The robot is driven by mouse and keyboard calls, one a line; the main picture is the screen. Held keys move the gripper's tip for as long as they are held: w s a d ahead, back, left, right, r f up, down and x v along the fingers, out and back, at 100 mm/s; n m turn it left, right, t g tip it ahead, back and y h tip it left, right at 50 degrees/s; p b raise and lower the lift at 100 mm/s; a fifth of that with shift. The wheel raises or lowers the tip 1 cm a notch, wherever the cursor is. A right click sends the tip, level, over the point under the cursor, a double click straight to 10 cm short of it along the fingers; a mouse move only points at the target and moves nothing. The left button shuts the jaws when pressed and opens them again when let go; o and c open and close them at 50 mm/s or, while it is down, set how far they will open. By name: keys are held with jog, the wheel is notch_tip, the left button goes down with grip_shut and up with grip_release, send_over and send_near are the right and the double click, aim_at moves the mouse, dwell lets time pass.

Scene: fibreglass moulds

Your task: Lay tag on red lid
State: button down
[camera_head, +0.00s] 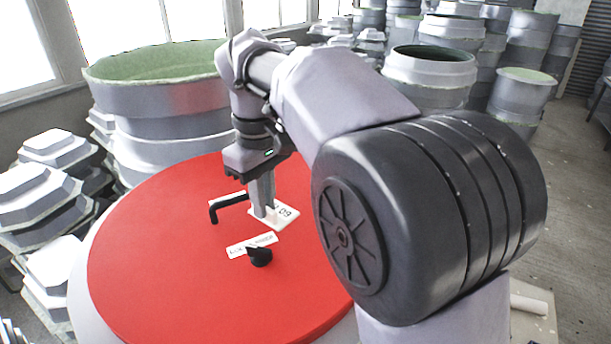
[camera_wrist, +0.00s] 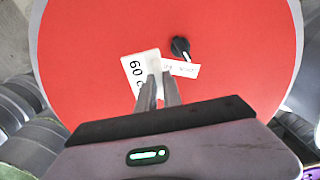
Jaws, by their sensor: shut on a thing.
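The red lid (camera_head: 150,255) is a big flat red disc in front of me; it fills most of the wrist view (camera_wrist: 90,45). The tag (camera_head: 284,216) is a small white plate with dark digits. It also shows in the wrist view (camera_wrist: 134,70), partly hidden by the fingers. My gripper (camera_head: 263,213) points down over the lid and is shut on the tag's edge; its fingertips show in the wrist view (camera_wrist: 156,82). The tag lies roughly flat, at or just above the red surface; I cannot tell whether it touches.
A black knob (camera_head: 260,257) and a white lettered label (camera_head: 252,245) sit on the lid, close to the tag. A bent black handle (camera_head: 229,204) stands left of my gripper, by another white strip (camera_head: 226,198). The lid's left and front are bare. Grey moulds (camera_head: 160,95) stand around.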

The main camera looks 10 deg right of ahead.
jog(key=w+d+p, duration=0.1)
jog(key=w+d, duration=0.1)
jog(key=w, duration=0.1)
jog(key=w+d+p, duration=0.1)
jog(key=w+d, duration=0.1)
jog(key=w, duration=0.2)
jog(key=w+d+f+p, duration=0.1)
jog(key=w+d+p, duration=0.1)
jog(key=w, duration=0.1)
jog(key=shift+w+d, duration=0.25)
jog(key=f, duration=0.4)
jog(key=shift+w+d, duration=0.3)
jog(key=shift+w, duration=0.1)
jog(key=shift+r, duration=0.1)
jog(key=shift+s, duration=0.1)
jog(key=c, duration=1.5)
grip_release()
